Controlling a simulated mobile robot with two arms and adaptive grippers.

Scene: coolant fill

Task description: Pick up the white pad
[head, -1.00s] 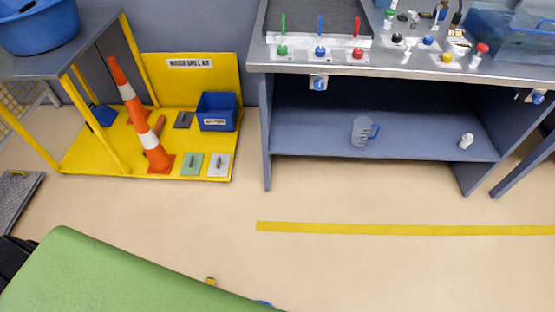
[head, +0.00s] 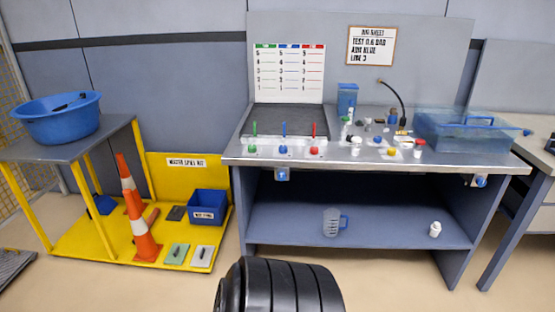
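The white pad (head: 201,256), a small flat square with a dark handle on top, lies on the yellow spill kit base (head: 75,235) at the left of the head view. It is near the base's front right corner. A matching green pad (head: 176,254) lies just left of it, and a dark grey pad (head: 176,213) lies behind. Neither of my grippers shows in the head view, so whether they are open or shut is hidden.
An orange and white cone (head: 139,222) stands left of the pads, and a blue bin (head: 207,204) stands behind them. A metal workbench (head: 330,159) is to the right. A black ribbed object (head: 285,289) fills the bottom middle. Some floor before the pads is clear.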

